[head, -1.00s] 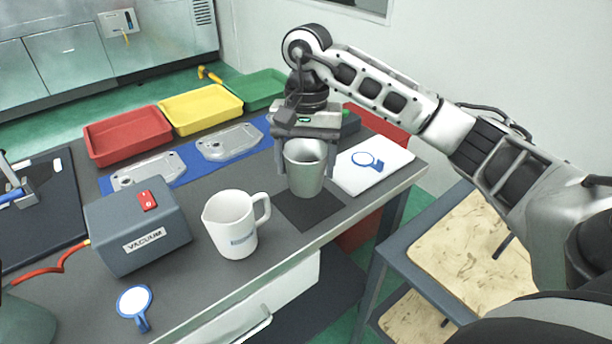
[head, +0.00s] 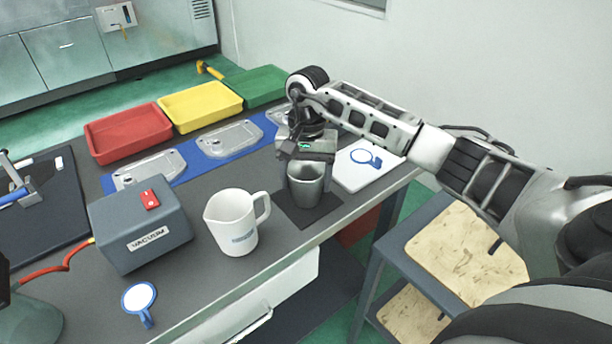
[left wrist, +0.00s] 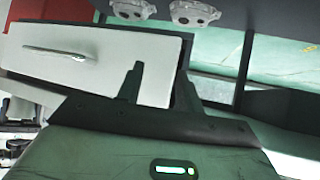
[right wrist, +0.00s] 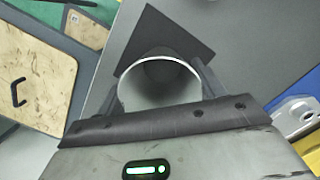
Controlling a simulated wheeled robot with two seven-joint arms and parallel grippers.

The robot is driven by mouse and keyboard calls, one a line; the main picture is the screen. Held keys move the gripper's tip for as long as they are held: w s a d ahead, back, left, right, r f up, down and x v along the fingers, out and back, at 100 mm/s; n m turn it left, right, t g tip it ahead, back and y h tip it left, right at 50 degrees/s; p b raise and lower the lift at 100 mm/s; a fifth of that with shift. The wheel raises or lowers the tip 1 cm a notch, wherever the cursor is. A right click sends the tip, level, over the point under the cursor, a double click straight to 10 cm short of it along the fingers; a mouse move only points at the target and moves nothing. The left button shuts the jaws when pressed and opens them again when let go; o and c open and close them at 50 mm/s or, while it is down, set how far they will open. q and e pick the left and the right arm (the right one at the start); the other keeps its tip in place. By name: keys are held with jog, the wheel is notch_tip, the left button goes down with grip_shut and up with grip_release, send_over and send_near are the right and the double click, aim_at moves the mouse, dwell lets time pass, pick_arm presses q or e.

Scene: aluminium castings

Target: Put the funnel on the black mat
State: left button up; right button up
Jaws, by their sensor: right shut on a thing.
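The funnel (head: 306,187) is a grey, tapered, cup-like metal piece with a wide round mouth, held upright. My right gripper (head: 304,170) is shut on it from behind, with a finger on each side. The black mat (head: 327,208) lies under it near the table's front edge. The funnel's base is over the mat, on it or just above; I cannot tell which. In the right wrist view the funnel's mouth (right wrist: 160,88) shows between the fingers, with the mat (right wrist: 180,35) beyond. My left gripper (left wrist: 160,70) is open and empty, facing a white drawer front.
A white jug (head: 231,225) stands left of the mat. A white board (head: 355,178) with a blue-ringed tool lies right of it. A vacuum box (head: 140,228), castings on a blue mat, and red, yellow and green trays occupy the left and back.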

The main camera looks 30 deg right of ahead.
jog(key=o, duration=1)
jog(key=shift+o, duration=0.2)
notch_tip(320, 180, up, 12)
jog(key=w+b, duration=0.1)
jog(key=shift+d, duration=0.45)
